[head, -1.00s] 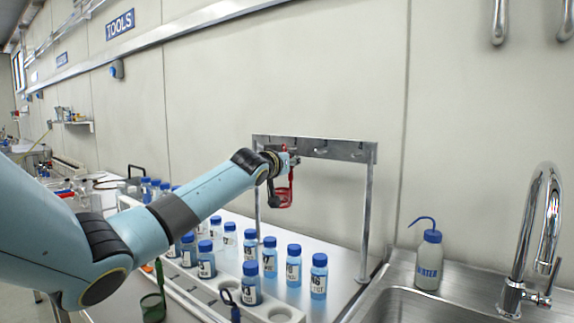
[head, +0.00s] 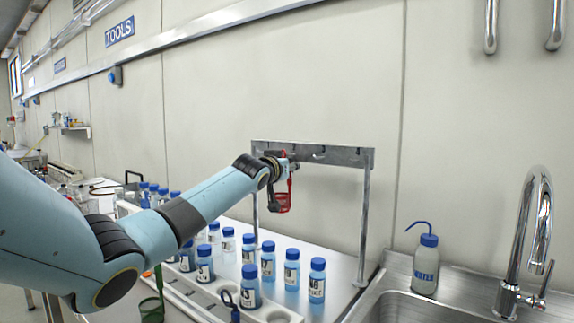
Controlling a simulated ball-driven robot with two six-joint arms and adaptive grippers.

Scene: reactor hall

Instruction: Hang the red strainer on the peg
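The red strainer (head: 284,201) is upright, its basket hanging below my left gripper (head: 283,181) in front of the metal rack. A bit of red also shows above the gripper, against the rack's rail. My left gripper appears shut on the strainer's handle; its fingers are small and partly hidden by the wrist. The rack's rail (head: 340,157) carries short pegs; one peg (head: 320,154) shows right of the gripper and appears empty. The pegs behind the wrist are hidden, so I cannot tell whether the strainer touches one. My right gripper is not in view.
Several blue-capped bottles (head: 291,269) stand on the bench below the arm. A green strainer (head: 151,308) is at the lower left. A wash bottle (head: 426,266), a sink (head: 400,306) and a tap (head: 541,215) are at the right.

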